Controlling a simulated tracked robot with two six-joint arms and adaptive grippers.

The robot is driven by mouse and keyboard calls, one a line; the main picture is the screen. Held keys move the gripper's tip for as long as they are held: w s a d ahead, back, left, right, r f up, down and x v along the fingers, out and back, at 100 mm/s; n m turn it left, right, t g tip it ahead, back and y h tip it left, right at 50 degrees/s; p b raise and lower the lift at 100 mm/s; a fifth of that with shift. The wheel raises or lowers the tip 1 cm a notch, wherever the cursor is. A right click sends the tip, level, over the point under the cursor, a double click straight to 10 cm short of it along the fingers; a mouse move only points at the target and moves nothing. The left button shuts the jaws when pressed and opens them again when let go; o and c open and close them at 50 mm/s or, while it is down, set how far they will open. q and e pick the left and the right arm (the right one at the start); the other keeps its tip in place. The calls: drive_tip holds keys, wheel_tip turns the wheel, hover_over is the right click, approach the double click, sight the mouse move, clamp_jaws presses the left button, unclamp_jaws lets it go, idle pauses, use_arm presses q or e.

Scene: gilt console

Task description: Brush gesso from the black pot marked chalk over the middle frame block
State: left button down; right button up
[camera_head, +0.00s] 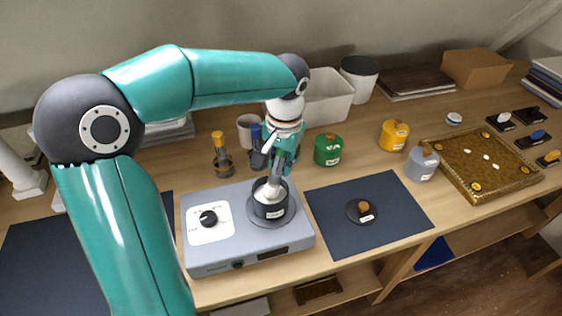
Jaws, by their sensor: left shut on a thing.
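My left gripper (280,172) points down over the black pot (271,211), which stands on a grey warming plate (215,249) with a dial. The gripper is shut on a slim tool, apparently a brush, whose pale lower end reaches into the pot's mouth. White material shows inside the pot. The pot has a small white label, too small to read. A dark round lid (352,213) with a brown knob and a label lies on the dark blue mat to the right. I cannot make out which thing is the middle frame block. My right gripper is out of view.
Green (327,149), yellow (393,135) and grey-blue (421,163) lidded pots stand behind and right of the mat (405,228). A gilt ornate panel (459,179) lies at right, with several dark blocks (533,139) beyond it. A white bin (329,97) stands behind.

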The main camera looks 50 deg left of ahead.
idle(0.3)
use_arm(q)
wheel_tip(320, 180, up, 7)
drive_tip(key=p, duration=0.6)
idle(0.5)
drive_tip(key=c, duration=1.5)
unclamp_jaws()
drive_tip(key=shift+c, duration=0.2)
clamp_jaws()
drive_tip(key=shift+f, duration=0.1)
